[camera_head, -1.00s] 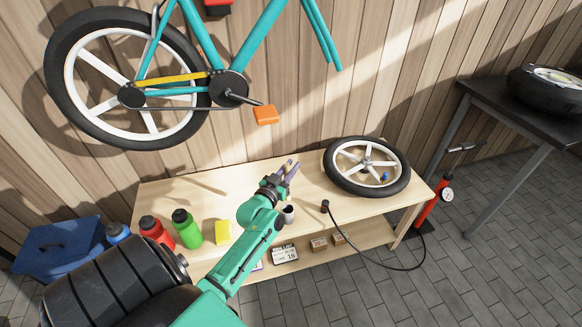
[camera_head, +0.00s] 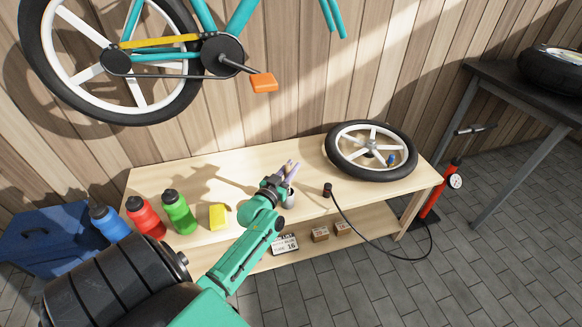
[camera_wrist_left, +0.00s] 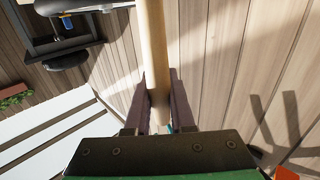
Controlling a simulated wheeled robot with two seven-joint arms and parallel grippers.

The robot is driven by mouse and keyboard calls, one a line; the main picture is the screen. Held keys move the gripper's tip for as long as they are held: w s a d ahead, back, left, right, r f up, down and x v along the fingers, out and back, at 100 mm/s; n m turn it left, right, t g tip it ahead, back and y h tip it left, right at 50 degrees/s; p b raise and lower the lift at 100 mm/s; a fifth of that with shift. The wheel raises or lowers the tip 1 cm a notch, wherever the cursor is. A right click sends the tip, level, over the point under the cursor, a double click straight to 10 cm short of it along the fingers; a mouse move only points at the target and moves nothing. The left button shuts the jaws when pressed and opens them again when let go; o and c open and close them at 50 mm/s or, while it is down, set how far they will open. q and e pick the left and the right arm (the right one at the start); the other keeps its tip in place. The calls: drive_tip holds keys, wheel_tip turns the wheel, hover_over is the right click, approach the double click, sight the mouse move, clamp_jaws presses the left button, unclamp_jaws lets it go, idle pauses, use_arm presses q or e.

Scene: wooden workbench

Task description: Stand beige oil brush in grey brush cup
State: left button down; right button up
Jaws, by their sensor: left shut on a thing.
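My left gripper (camera_head: 289,170) is above the workbench, near its middle. In the left wrist view its two dark fingers (camera_wrist_left: 158,100) are shut on the beige oil brush (camera_wrist_left: 153,45), whose pale round shaft runs up out of the picture. The brush is hard to make out in the head view, and its far end is hidden. The grey brush cup (camera_head: 289,200) stands on the bench just below the gripper, partly hidden by my left wrist. I cannot tell whether the brush touches the cup. My right gripper is not in view.
A spoked wheel (camera_head: 346,168) lies at the bench's right, with a pump hose head (camera_head: 327,189) beside it. A yellow block (camera_head: 218,217) and green (camera_head: 178,212), red (camera_head: 145,217) and blue (camera_head: 108,223) bottles stand left. A bicycle's orange pedal (camera_head: 263,82) hangs above.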

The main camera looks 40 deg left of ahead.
use_arm(q)
drive_tip(key=shift+f, duration=0.1)
drive_tip(key=c, duration=0.7)
unclamp_jaws()
drive_tip(key=s+d, duration=0.1)
drive_tip(key=s, duration=0.3)
drive_tip(key=s+p, duration=0.1)
drive_tip(key=s, duration=0.4)
drive_tip(key=s+d, duration=0.1)
drive_tip(key=s, duration=0.4)
drive_tip(key=shift+s+d, duration=0.15)
drive_tip(key=shift+d, duration=0.15)
